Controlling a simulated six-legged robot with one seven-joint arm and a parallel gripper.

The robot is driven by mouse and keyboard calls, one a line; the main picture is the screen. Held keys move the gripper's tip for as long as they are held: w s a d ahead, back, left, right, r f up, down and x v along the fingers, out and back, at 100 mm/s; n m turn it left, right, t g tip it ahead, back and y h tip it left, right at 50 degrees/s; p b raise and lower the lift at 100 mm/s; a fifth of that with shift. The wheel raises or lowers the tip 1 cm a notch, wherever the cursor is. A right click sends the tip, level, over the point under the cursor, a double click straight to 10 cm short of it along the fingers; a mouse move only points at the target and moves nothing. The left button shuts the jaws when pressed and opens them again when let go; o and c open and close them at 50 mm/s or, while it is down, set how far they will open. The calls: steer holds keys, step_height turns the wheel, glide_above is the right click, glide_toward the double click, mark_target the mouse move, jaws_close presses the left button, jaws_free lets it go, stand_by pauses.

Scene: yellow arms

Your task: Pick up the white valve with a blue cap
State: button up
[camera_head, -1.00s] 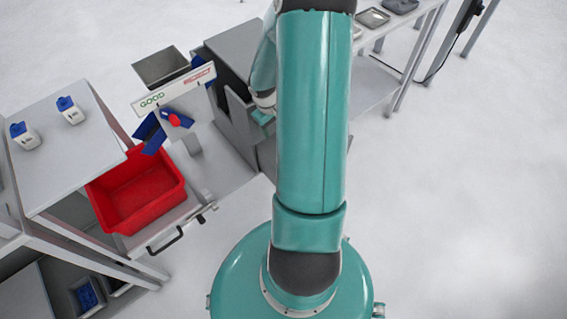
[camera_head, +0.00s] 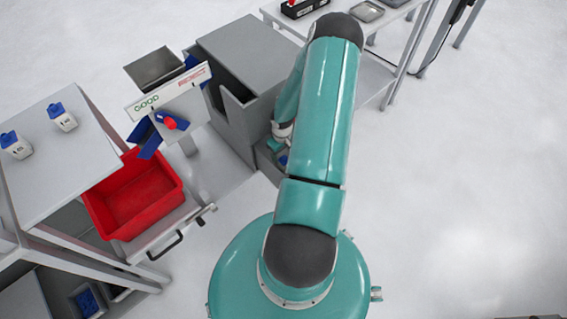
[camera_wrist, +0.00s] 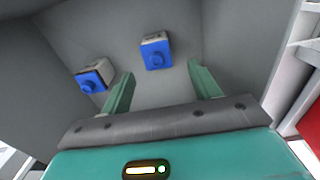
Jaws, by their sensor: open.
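Two white valves with blue caps lie in a grey-walled bin in the wrist view: one valve (camera_wrist: 155,50) ahead of the space between my fingers, the other valve (camera_wrist: 94,76) to the left, outside the left finger. My gripper (camera_wrist: 159,72) is open, with nothing between its teal fingers. In the head view my gripper is mostly hidden by my arm, low beside the grey box. Two more white valves with blue caps, a nearer one (camera_head: 16,146) and a farther one (camera_head: 62,117), stand on the grey table at the left.
A red bin (camera_head: 133,198) sits between the left table (camera_head: 55,165) and the grey box (camera_head: 245,60). A GOOD/REJECT sign (camera_head: 168,92) stands behind it. Grey bin walls (camera_wrist: 235,35) surround the valves closely. The floor at right is clear.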

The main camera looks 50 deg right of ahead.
mark_target(283, 162)
step_height(283, 162, down, 8)
steer(key=shift+d+f, duration=0.1)
steer(key=shift+d, duration=0.05)
steer(key=c, duration=1.1)
step_height(283, 162, up, 18)
stand_by(0.5)
